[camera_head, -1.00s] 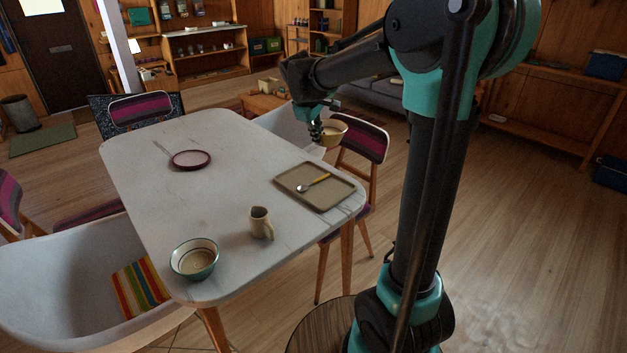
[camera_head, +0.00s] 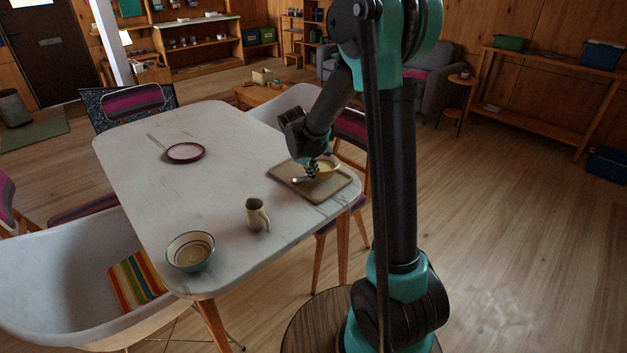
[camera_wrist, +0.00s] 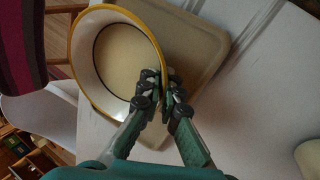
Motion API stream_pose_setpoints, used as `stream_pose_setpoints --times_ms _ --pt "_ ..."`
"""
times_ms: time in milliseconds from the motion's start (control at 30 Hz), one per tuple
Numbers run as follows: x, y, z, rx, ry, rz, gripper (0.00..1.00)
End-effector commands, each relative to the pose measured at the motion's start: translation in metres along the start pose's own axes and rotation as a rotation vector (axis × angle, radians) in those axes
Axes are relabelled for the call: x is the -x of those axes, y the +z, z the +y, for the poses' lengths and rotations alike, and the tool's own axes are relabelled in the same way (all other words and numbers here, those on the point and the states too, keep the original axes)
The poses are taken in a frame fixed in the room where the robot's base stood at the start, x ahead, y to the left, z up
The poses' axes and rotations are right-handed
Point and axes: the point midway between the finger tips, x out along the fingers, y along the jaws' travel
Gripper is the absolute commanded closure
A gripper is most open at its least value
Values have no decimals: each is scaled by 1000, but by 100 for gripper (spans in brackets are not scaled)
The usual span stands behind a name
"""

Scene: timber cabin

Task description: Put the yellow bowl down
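The yellow bowl (camera_head: 327,169) is at the tray in the head view, its yellow rim and pale inside facing up. In the wrist view the bowl (camera_wrist: 88,62) fills the upper left, over part of the tray. My gripper (camera_head: 312,170) is at the bowl's near left side. In the wrist view my gripper (camera_wrist: 163,88) has its fingers close together at the bowl's rim, pinching the wall. I cannot tell whether the bowl touches the tray.
The white table (camera_head: 215,215) also holds a beige jug (camera_head: 257,214), a teal-rimmed bowl (camera_head: 190,251) and a dark red plate (camera_head: 185,152). Chairs stand around it. The table's middle is clear.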

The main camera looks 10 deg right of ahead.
Motion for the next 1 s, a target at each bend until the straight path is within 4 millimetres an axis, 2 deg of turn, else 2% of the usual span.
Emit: stream_pose_setpoints --times_ms 200,600,800,1000 --pt "-24 -1 -10 0 0 0 100" --pt "-28 0 -12 0 0 0 100" --pt "-28 0 -12 0 0 0 74" --pt "-28 0 -12 0 0 0 74"
